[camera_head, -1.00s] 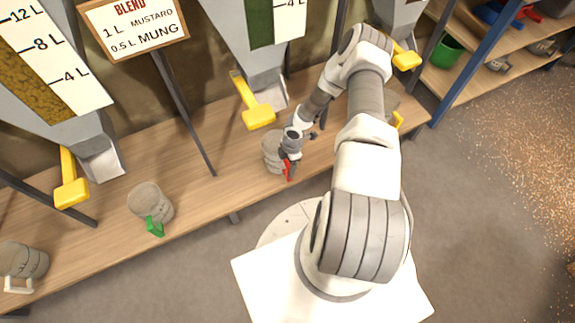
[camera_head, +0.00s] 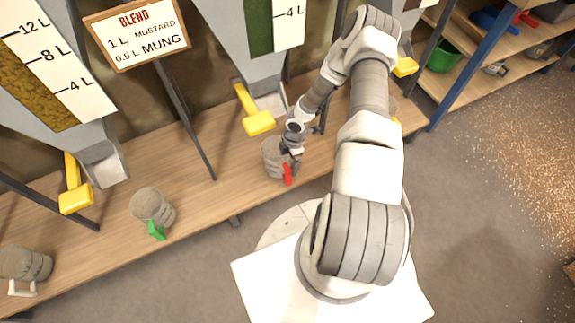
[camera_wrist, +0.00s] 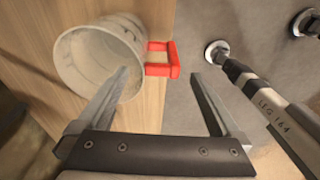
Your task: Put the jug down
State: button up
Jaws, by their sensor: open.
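The jug with the red handle (camera_head: 274,160) stands on the wooden bench (camera_head: 200,165), below the middle hopper's spout. In the wrist view the jug (camera_wrist: 98,60) shows its open mouth, and its inside looks empty. Its red handle (camera_wrist: 164,60) points right, past the bench edge. My gripper (camera_head: 291,165) is at the handle side of the jug. In the wrist view my gripper (camera_wrist: 160,75) has its two fingers wide apart, with the handle ahead of and between the tips. Nothing is held.
A green-handled jug (camera_head: 152,207) and a white-handled jug (camera_head: 26,264) stand further left on the bench. Hoppers with yellow levers (camera_head: 258,122) hang above. A sign (camera_head: 136,32) reads blend, 1 L mustard, 0.5 L mung. Shelves with a green bucket (camera_head: 446,56) stand right.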

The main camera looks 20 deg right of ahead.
jog(key=r, duration=0.2)
jog(key=r+p, duration=0.1)
jog(key=r, duration=0.2)
jog(key=shift+d+r, duration=0.35)
jog(key=shift+r, duration=0.05)
jog(key=shift+s, duration=0.1)
